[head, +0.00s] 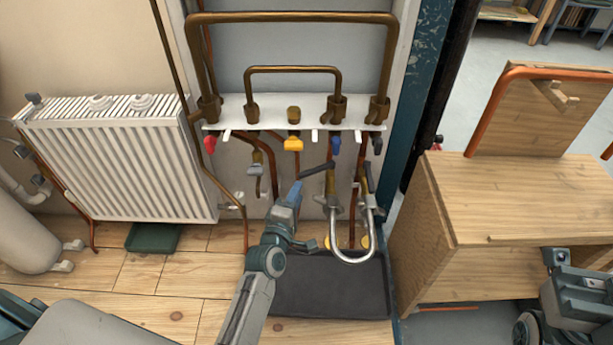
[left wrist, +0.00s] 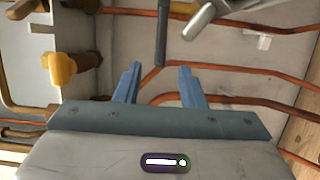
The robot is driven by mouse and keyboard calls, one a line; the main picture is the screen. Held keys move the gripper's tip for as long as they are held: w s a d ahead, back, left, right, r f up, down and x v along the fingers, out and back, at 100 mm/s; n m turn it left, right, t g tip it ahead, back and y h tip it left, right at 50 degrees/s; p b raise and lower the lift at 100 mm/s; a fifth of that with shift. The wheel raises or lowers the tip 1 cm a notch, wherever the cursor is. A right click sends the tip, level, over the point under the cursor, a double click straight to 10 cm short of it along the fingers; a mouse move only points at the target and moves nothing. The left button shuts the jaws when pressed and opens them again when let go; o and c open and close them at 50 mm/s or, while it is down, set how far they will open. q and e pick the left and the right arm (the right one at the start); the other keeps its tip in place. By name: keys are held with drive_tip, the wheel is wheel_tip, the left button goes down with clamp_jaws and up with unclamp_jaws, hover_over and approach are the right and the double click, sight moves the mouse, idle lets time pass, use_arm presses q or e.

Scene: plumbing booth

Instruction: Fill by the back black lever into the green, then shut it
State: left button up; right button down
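A black lever (head: 317,169) sits on a brass valve above the silver U-shaped hose (head: 352,258). A second dark handle (head: 366,178) stands just right of it. My left gripper (head: 296,190) is just below and left of the first lever. In the left wrist view, its two fingers (left wrist: 158,82) are open and empty, with a dark lever (left wrist: 162,32) ahead of the gap, apparently not between them. I cannot make out a gauge with a green zone. My right arm (head: 580,300) shows at the lower right; its fingers are not clear.
A white manifold shelf (head: 262,127) carries red, yellow, blue and black handles. A black tray (head: 325,290) lies below the hose. A white radiator (head: 125,160) is at left, with a dark green tray (head: 152,238) beneath. A wooden cabinet (head: 500,200) stands at right.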

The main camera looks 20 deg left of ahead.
sight(305, 177)
use_arm(q)
drive_tip(key=w, duration=0.8)
drive_tip(key=shift+w+d, duration=0.1)
drive_tip(key=shift+f, duration=0.1)
clamp_jaws()
